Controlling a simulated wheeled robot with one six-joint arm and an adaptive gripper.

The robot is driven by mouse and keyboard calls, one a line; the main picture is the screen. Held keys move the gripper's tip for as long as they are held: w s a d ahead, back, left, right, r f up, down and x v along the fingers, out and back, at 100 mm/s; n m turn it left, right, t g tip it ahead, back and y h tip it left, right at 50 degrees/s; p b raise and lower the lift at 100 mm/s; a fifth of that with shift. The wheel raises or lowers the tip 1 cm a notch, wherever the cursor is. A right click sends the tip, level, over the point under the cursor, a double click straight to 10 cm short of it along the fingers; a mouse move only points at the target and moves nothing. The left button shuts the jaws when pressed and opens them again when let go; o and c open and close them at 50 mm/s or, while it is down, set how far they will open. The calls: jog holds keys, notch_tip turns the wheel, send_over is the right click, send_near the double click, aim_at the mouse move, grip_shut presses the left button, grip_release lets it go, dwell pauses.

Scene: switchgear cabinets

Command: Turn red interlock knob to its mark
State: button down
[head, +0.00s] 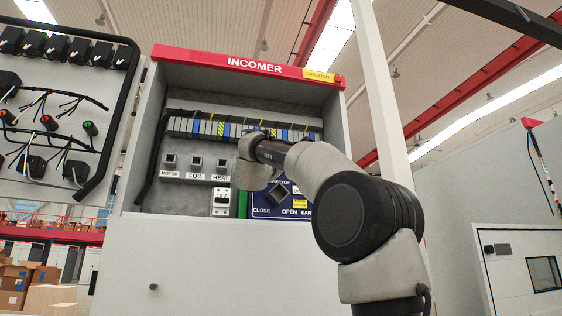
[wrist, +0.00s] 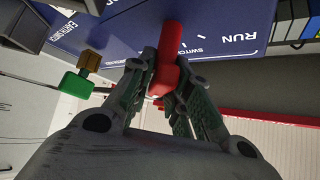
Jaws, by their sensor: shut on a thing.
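The red interlock knob (wrist: 170,50) stands out from a blue panel (wrist: 112,28) in the wrist view. My gripper (wrist: 163,78) has its two fingers closed on either side of the knob's lower end. White tick marks and the word RUN are printed on the panel to the right of the knob. I cannot tell which tick is its mark. In the head view, the lower part of the blue panel (head: 265,211) shows inside the INCOMER cabinet (head: 170,83). My arm hides the red knob and my fingers there.
A green-and-brown part (wrist: 78,83) juts out left of my fingers in the wrist view. In the head view, a white breaker (head: 221,203) and labelled square switches (head: 196,163) sit left of my arm. A wired board (head: 60,110) stands at the far left.

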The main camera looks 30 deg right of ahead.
jog(key=c, duration=1.4)
grip_release()
jog(key=v, duration=1.2)
